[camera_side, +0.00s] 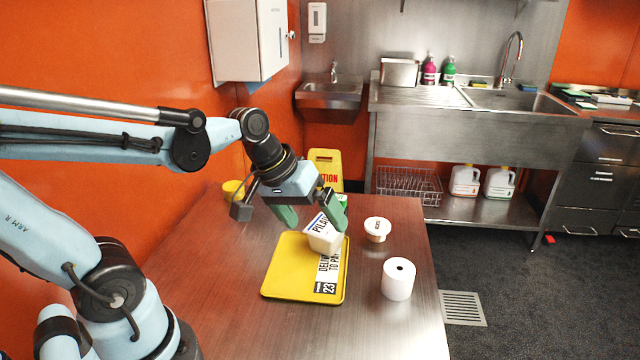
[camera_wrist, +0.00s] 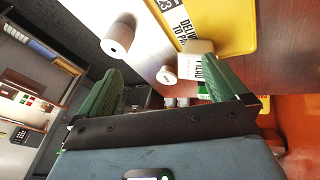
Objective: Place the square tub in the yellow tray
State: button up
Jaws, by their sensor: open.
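The square tub (camera_side: 321,238), white with a "PILAU" label, is at the far right corner of the yellow tray (camera_side: 274,277). It looks tilted, and I cannot tell whether it rests on the tray floor or its rim. In the wrist view the tub (camera_wrist: 193,50) shows beside the tip of the right green finger, with the tray (camera_wrist: 232,40) behind it. My gripper (camera_side: 314,212) is open just above and behind the tub, its green fingers spread. In the wrist view, my gripper (camera_wrist: 165,76) has a wide gap, and the right finger partly hides the tub.
A printed slip (camera_side: 328,270) lies on the tray's right side. A small round lidded tub (camera_side: 377,230) and a white paper roll (camera_side: 398,280) stand right of the tray on the wooden table (camera_side: 225,290). A yellow floor sign (camera_side: 326,163) stands behind the table.

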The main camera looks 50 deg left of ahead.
jog(key=m, duration=0.1)
jog(key=s+m+t+y, duration=0.1)
jog(key=m, duration=0.1)
jog(key=s+d+m+t, duration=0.1)
jog(key=m, duration=0.1)
jog(key=shift+r, duration=0.1)
